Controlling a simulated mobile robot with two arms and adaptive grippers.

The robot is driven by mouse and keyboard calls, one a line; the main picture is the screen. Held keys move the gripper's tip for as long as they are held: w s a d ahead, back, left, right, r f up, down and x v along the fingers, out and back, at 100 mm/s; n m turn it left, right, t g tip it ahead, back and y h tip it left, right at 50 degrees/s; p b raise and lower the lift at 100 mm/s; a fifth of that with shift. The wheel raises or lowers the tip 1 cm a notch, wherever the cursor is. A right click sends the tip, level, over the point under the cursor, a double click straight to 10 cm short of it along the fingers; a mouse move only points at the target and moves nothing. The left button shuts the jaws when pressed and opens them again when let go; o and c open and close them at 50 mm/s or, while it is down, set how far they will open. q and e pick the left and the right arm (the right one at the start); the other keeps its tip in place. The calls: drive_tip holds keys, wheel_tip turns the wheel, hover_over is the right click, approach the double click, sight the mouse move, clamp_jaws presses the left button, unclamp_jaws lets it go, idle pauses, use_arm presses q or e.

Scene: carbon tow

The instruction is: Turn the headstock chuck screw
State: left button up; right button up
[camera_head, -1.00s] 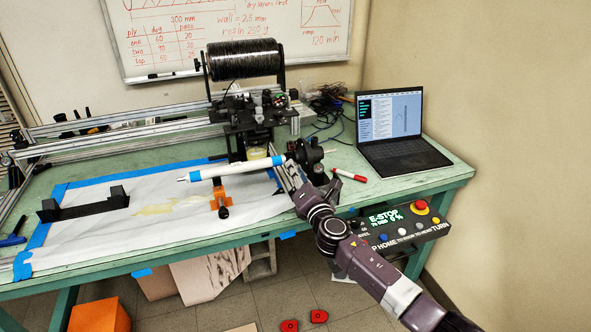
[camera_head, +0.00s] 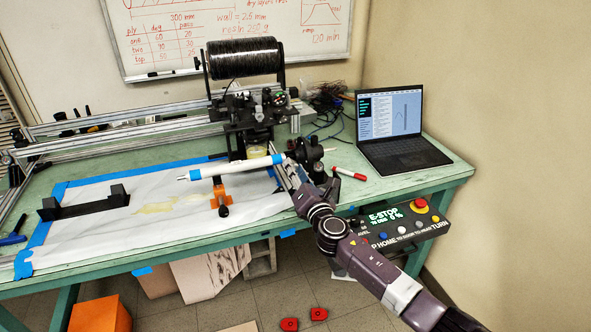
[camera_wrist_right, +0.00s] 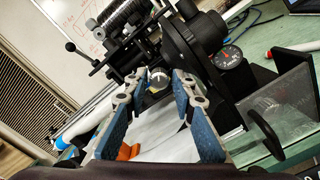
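The black headstock (camera_head: 309,153) stands at the right end of the white tube with blue bands (camera_head: 238,167). In the right wrist view the dark headstock (camera_wrist_right: 200,45) fills the upper middle. What looks like the chuck screw, a small silver round head with a dark mark (camera_wrist_right: 158,76), shows between my right fingertips. My right gripper (camera_wrist_right: 160,86) is open, with one blue-padded finger on each side of it; I cannot tell whether they touch it. In the head view my right gripper (camera_head: 288,174) is just below the headstock. My left gripper is not in view.
A round dial gauge (camera_wrist_right: 228,57) sits close right of my fingers. The winder carriage (camera_head: 250,112) stands behind the tube. An orange support (camera_head: 220,194) is under the tube. The control box (camera_head: 400,222) hangs at the table edge near my arm. A laptop (camera_head: 395,130) and red marker (camera_head: 348,173) lie right.

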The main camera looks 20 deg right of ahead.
drive_tip(key=shift+r, duration=0.1)
drive_tip(key=s, duration=1.2)
drive_tip(key=shift+d+f, duration=0.15)
drive_tip(key=shift+f, duration=0.05)
